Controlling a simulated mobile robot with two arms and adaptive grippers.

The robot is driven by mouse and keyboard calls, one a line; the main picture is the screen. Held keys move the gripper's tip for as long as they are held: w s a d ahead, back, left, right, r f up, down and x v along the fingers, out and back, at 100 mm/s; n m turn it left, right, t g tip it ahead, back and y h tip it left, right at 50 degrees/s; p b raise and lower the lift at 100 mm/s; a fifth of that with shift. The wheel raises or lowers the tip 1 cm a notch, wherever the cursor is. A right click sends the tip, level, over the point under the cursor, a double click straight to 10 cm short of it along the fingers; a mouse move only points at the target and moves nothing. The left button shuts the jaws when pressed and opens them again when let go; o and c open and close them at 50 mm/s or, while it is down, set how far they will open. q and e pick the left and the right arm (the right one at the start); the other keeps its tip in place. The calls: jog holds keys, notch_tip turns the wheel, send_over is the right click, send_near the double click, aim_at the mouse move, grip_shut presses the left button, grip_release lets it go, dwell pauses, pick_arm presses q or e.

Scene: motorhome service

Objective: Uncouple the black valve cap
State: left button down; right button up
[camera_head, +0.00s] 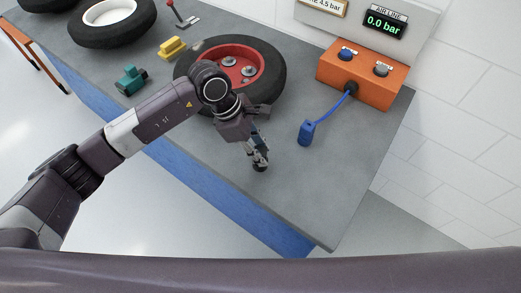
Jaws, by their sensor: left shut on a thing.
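My left gripper (260,163) reaches in from the left, over the grey bench near its front edge. It is shut on a small dark piece at its fingertips, which looks like the black valve cap (259,168); the fingers hide most of it. The gripper is in front of and to the right of the black tyre with a red rim (240,79), apart from it. The tyre lies flat, and my arm covers part of its near side. I cannot see its valve clearly. My right gripper is not in view.
An orange air box (367,77) stands at the back right, its blue hose ending in a blue inflator piece (306,132) on the bench (335,180). A teal tool (131,80), a yellow block (172,48) and a white-rimmed wheel (112,22) are left. The right front bench is clear.

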pick_arm(q)
jog(key=c, duration=1.5)
grip_release()
